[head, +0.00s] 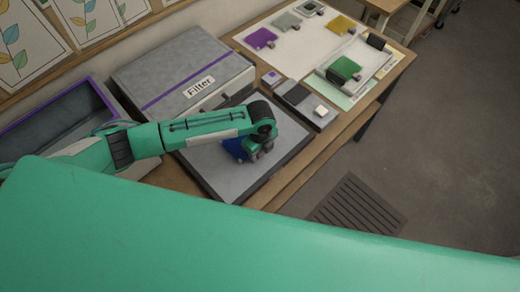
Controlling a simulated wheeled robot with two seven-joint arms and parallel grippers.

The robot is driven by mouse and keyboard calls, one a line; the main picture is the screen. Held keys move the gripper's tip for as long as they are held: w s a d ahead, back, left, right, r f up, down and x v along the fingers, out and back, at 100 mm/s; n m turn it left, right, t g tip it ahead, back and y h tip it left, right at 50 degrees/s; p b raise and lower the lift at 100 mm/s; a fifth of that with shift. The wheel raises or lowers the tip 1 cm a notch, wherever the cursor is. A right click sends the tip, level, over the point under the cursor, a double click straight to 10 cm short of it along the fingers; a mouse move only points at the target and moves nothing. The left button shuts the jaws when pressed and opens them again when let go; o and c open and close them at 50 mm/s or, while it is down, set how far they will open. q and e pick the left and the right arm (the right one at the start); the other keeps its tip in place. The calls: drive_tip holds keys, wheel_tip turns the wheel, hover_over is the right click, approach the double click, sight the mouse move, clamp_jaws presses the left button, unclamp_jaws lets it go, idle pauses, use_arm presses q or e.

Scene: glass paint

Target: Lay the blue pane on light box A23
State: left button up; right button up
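The blue pane (236,149) shows partly from under my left gripper (252,152), low over a flat grey box top (205,167). The arm and gripper hide much of the pane. I cannot tell whether the pane touches the surface, nor whether the fingers are shut on it. No A23 marking is readable, so I cannot confirm that this grey box is light box A23. My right gripper is not in view.
A grey box labelled Filter (180,72) stands behind the arm, with an open purple-edged bin (60,115) at left. A small dark device (307,103) sits to the right. Purple (261,38), yellow (341,24) and green (343,69) panes lie farther back.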

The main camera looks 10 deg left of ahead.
use_arm(q)
drive_tip(key=shift+r, duration=0.5)
wheel_tip(320, 180, up, 22)
drive_tip(key=p, duration=0.6)
drive_tip(key=shift+p, duration=0.35)
drive_tip(key=shift+f, duration=0.1)
idle(0.4)
